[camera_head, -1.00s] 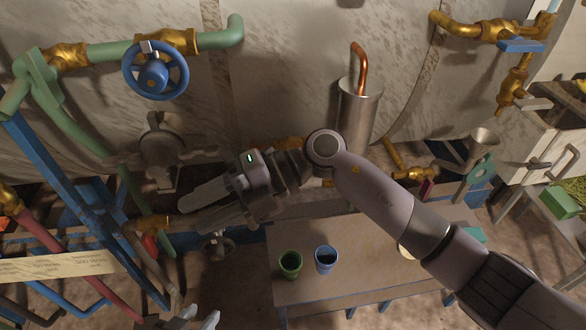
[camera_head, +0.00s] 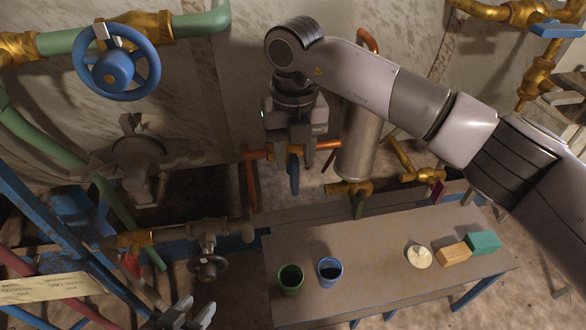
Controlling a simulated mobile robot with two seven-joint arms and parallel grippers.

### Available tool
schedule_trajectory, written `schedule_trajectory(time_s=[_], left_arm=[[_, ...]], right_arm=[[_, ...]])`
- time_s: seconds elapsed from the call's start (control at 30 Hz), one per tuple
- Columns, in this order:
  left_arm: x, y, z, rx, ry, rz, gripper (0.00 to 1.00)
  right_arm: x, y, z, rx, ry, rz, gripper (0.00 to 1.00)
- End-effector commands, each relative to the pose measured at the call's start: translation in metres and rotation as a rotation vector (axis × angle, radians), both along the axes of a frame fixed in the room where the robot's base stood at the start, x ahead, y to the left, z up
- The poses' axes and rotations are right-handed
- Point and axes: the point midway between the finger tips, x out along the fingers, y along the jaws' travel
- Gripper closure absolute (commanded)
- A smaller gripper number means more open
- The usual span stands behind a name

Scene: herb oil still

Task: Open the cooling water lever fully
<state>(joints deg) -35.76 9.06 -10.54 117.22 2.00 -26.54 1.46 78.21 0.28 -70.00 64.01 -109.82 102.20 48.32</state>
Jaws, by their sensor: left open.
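My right gripper (camera_head: 291,165) points down in front of the copper-coloured pipe, left of the steel cylinder. Its fingers are apart, with a narrow blue lever (camera_head: 294,178) hanging between or just behind them; I cannot tell whether they touch it. The gripper hides the lever's upper end and its valve. Another blue lever (camera_head: 558,31) lies across a brass valve at the top right, away from both grippers. Which lever is the cooling water one is not marked. My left gripper (camera_head: 186,308) is open and empty at the bottom edge, only its fingers showing.
A blue handwheel (camera_head: 117,68) sits on the green pipe at upper left. The steel cylinder (camera_head: 360,146) stands close right of my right gripper. The bench (camera_head: 375,265) holds a green cup (camera_head: 291,279), a blue cup (camera_head: 330,272) and blocks (camera_head: 453,254); its middle is clear.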

Motion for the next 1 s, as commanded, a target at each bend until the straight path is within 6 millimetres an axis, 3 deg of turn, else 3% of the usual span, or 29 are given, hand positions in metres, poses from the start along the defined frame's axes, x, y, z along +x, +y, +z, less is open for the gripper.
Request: schedule_trajectory(time_s=[0.1,0.3,0.67,0.8,1.0], left_arm=[[-0.004,0.0,-0.004,0.0,0.008,0.0,0.57],[-0.009,-0.001,-0.008,-0.004,0.021,0.003,0.57],[-0.007,-0.003,-0.007,-0.01,0.018,0.008,0.57],[-0.006,-0.002,-0.007,-0.009,0.016,0.008,0.57],[-0.005,-0.002,-0.006,-0.009,0.014,0.007,0.57]], right_arm=[[-0.001,0.0,-0.022,0.0,0.004,0.0,0.6],[0.0,0.0,-0.045,0.001,0.002,-0.001,0.6],[0.0,0.0,-0.051,0.002,0.001,0.001,0.6],[0.0,0.0,-0.051,0.002,0.001,0.001,1.0],[0.0,0.001,-0.051,-0.012,-0.001,0.002,1.0]])
